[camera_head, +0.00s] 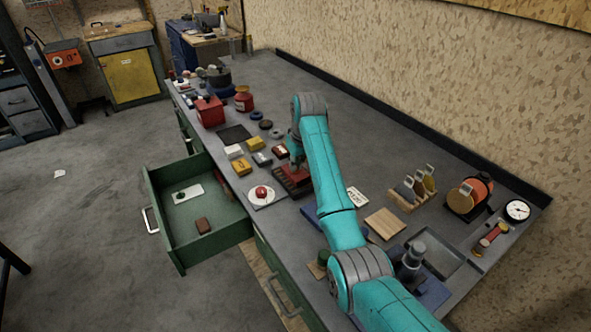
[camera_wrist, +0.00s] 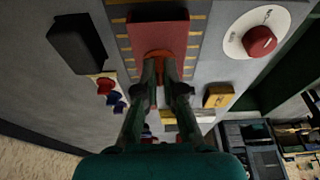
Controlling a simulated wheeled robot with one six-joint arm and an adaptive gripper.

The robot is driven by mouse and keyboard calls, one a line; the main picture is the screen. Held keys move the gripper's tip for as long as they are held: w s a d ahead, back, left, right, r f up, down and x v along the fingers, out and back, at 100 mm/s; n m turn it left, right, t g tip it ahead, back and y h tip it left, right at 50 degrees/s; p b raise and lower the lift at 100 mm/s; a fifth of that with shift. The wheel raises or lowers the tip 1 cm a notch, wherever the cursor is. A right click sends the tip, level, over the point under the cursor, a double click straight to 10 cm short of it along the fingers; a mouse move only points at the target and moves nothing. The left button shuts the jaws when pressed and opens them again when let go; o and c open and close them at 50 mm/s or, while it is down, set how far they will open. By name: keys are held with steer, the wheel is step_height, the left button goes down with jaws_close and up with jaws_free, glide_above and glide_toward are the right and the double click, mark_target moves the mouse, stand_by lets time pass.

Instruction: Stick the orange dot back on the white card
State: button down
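My gripper (camera_head: 296,163) points down over a dark red block (camera_head: 292,181) on the workbench. In the wrist view its two fingers (camera_wrist: 160,72) stand close together over the red surface (camera_wrist: 158,33). A white card with dark print (camera_head: 357,198) lies on the bench, right of the arm. Another pale card-like piece (camera_head: 188,193) lies in the open drawer with a small dark thing on it. I cannot make out an orange dot on either.
A white dial plate with a red knob (camera_head: 262,193) lies left of the block, also in the wrist view (camera_wrist: 262,41). The green drawer (camera_head: 178,252) stands open. Yellow boxes (camera_head: 241,167) lie close by. A wooden square (camera_head: 384,224) and an orange reel (camera_head: 480,188) are right of my arm.

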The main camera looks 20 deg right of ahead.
steer(key=shift+r, duration=0.1)
steer(key=shift+w+v, duration=0.25)
steer(key=shift+v, duration=0.8)
steer(key=shift+w+v, duration=0.2)
steer(key=shift+v, duration=0.85)
steer(key=shift+a+r, duration=0.15)
steer(key=shift+r, duration=0.05)
steer(key=shift+w+v, duration=0.2)
steer(key=shift+v, duration=0.75)
steer(key=shift+w+v, duration=0.25)
steer(key=shift+v, duration=0.7)
steer(key=shift+a, duration=0.15)
